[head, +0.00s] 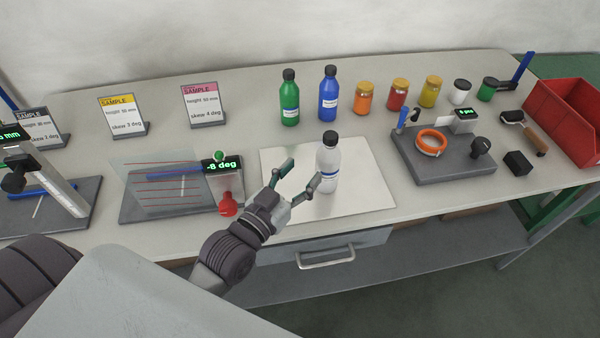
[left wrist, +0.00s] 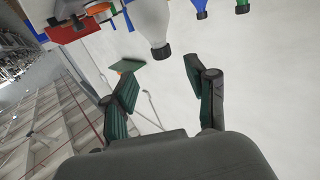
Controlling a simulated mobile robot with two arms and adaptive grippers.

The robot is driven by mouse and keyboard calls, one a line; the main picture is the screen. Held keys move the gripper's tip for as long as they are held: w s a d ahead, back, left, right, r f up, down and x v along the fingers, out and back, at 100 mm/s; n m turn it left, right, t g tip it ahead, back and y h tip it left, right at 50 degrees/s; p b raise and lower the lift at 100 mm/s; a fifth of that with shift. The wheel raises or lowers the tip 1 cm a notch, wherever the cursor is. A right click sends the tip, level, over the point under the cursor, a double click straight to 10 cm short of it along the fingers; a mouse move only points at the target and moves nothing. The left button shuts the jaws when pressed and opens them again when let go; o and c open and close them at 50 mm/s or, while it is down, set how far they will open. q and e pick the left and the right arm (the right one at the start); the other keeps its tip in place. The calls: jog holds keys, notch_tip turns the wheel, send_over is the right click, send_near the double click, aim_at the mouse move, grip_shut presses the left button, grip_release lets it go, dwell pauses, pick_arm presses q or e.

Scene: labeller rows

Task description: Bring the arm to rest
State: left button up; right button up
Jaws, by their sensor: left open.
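My left gripper (head: 296,184) is open over the front left part of a white mat (head: 355,196) on the bench. Whether a fingertip touches the bottle is hard to tell. My right gripper is not in view.
Green (head: 289,98) and blue (head: 328,94) bottles and several jars stand behind the mat. A skew gauge (head: 165,188) reading -8 deg is at left, a grey station (head: 440,165) with an orange tape roll (head: 431,143) at right. A red bin (head: 562,120) stands far right.

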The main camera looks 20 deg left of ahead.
pick_arm(q)
jog(key=s+a+f+g+y, duration=0.3)
jog(key=s+f+g, duration=1.15)
jog(key=s, duration=0.45)
notch_tip(320, 180, down, 26)
jog(key=s, duration=0.1)
jog(key=s+a+f+g, duration=0.2)
jog(key=s+f, duration=1.4)
jog(key=shift+s+a+f, duration=0.3)
jog(key=shift+s+f, duration=0.1)
